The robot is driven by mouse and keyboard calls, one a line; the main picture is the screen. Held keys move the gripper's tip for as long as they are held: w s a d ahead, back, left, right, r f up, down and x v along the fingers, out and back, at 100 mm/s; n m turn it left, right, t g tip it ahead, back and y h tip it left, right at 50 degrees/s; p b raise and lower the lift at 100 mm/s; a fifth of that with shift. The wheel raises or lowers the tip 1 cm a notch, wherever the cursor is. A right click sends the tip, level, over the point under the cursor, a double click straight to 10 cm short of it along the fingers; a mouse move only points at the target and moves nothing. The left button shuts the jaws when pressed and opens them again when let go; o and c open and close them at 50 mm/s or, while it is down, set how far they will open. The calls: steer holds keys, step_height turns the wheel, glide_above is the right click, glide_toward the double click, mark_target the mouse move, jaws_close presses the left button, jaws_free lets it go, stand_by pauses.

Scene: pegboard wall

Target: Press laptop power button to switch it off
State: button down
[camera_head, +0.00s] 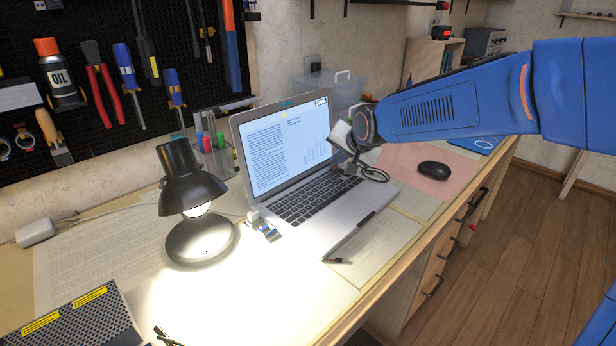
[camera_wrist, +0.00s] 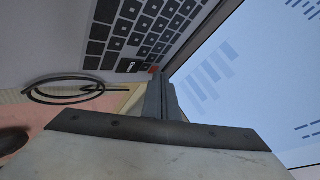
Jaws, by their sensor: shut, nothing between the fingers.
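The silver laptop (camera_head: 325,235) stands open on the desk. Its lit screen (camera_head: 275,145) shows a document with text and a bar chart. My gripper (camera_head: 347,168) is shut and empty, over the far right corner of the keyboard (camera_head: 310,198), close to the screen. In the wrist view, the shut fingertips (camera_wrist: 156,76) point at that corner beside the last keys. A small reddish spot (camera_wrist: 153,69) shows right at the tips. The fingers partly cover it, and I cannot tell whether they touch it or whether it is the power button.
A black cable loop (camera_head: 374,174) lies just right of the laptop. A black mouse (camera_head: 434,170) is on the pink mat. A lit black lamp (camera_head: 200,240) stands left of the laptop. The pegboard with tools is behind.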

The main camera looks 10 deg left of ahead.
stand_by(0.3)
steer(key=shift+r, duration=0.6)
step_height(320, 180, up, 6)
stand_by(0.7)
